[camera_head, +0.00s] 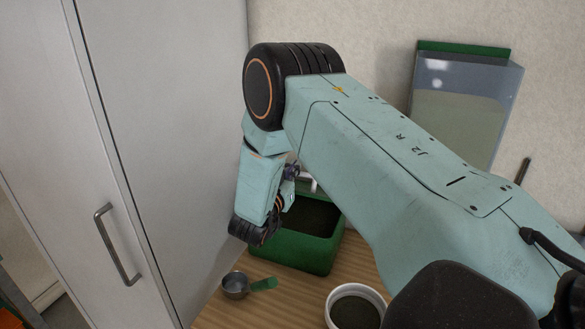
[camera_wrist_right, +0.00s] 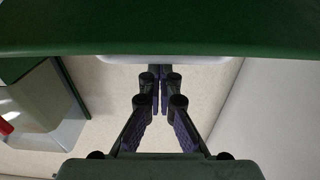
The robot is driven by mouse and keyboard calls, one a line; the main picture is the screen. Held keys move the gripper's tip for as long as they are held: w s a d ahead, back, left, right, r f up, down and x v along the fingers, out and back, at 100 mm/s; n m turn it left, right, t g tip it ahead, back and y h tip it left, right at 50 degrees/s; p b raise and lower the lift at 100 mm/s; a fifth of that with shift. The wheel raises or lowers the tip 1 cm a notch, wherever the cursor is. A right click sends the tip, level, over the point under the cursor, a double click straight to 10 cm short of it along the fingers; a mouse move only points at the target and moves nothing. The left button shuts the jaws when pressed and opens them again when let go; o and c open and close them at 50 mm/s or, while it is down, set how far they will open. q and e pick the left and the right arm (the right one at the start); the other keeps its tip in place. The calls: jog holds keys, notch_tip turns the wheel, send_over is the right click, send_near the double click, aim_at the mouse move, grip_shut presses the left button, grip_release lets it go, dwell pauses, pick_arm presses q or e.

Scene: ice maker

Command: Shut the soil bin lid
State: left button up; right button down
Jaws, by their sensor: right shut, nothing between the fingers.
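The green bin (camera_head: 300,250) stands on the wooden counter with dark soil showing inside, so its top is open. A white edge or handle (camera_head: 306,184) shows at its back; I cannot tell if it belongs to the lid. My right gripper (camera_head: 291,172) is over the bin, partly hidden by my arm. In the right wrist view its fingers (camera_wrist_right: 160,72) are together with nothing between them. A green surface (camera_wrist_right: 160,30) fills the top of that view, with a pale strip (camera_wrist_right: 170,60) beside the fingertips. My left gripper is not in view.
A small scoop with a green handle (camera_head: 240,285) and a white pot of soil (camera_head: 355,308) are in front. A grey cabinet (camera_head: 175,120) closes off the left.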

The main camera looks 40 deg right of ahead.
jog(key=shift+s+a+f+b, duration=0.2)
jog(key=shift+a+f+b, duration=0.1)
jog(key=shift+a+f, duration=0.1)
jog(key=a+f+b, duration=0.1)
jog(key=f, duration=0.1)
jog(key=s+a+f+b, duration=0.1)
jog(key=f+b, duration=0.1)
jog(key=f, duration=0.1)
jog(key=a+f+b, duration=0.1)
jog(key=f+b, duration=0.1)
jog(key=f, duration=0.1)
jog(key=shift+s+a+f, duration=0.2)
jog(key=shift+s+a, duration=0.2)
jog(key=shift+r, duration=0.5)
notch_tip(320, 180, up, 9)
jog(key=shift+r, duration=0.15)
jog(key=shift+a, duration=0.1)
